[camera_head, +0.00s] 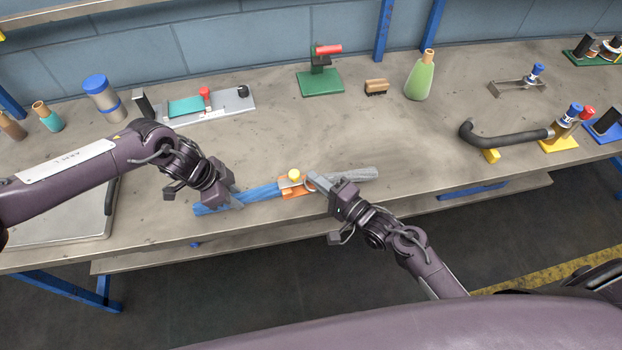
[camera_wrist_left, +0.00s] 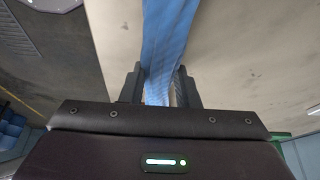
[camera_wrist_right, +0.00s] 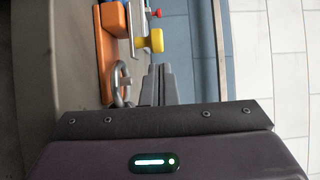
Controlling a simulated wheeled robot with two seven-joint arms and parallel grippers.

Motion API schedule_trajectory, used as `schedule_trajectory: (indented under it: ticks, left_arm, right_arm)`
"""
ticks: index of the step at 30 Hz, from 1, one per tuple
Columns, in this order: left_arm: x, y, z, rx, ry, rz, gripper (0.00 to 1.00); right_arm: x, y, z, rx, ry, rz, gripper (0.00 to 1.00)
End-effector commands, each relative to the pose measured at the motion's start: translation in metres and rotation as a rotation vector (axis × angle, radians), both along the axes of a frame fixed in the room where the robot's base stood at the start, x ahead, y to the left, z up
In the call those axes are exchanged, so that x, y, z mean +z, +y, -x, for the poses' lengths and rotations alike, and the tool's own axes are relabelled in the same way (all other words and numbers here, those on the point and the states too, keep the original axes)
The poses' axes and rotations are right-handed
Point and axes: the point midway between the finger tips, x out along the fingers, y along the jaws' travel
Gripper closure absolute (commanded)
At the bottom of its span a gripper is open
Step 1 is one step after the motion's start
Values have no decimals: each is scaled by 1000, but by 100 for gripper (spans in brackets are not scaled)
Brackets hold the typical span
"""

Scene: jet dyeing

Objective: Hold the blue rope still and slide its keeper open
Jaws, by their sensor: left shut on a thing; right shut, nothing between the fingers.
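The blue rope (camera_head: 262,192) lies along the front of the bench. My left gripper (camera_head: 238,203) is shut on it left of the keeper; the rope also runs between the fingers in the left wrist view (camera_wrist_left: 160,65). The keeper has an orange base (camera_head: 296,190) and a yellow knob (camera_head: 295,175). In the right wrist view the orange body (camera_wrist_right: 108,45), yellow knob (camera_wrist_right: 150,41) and a metal ring (camera_wrist_right: 122,85) show close by. My right gripper (camera_head: 316,178) is shut and empty, just right of the keeper; I cannot tell whether it touches the ring.
A green stand (camera_head: 320,82), brush (camera_head: 376,87) and green bottle (camera_head: 420,76) stand farther back. A black hose (camera_head: 505,141) lies at right. The bench middle is clear.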

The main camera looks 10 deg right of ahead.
Motion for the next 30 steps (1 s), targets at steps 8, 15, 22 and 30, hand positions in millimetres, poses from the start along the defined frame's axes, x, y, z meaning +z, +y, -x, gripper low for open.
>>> schedule_trajectory:
  ticks: [8, 15, 22, 30]
  left_arm:
    - [-1, 0, 1, 1, 1, 1, 96]
    - [-1, 0, 0, 1, 1, 0, 96]
    - [0, 0, 0, 2, 1, 0, 96]
    - [0, 1, 0, 2, 0, -1, 96]
  right_arm:
    - [-2, -47, 40, -2, 4, 4, 100]
    - [-1, -71, 75, -2, 3, 3, 100]
    - [0, -79, 86, -1, 1, 2, 100]
    - [0, -79, 86, -1, 1, 2, 100]
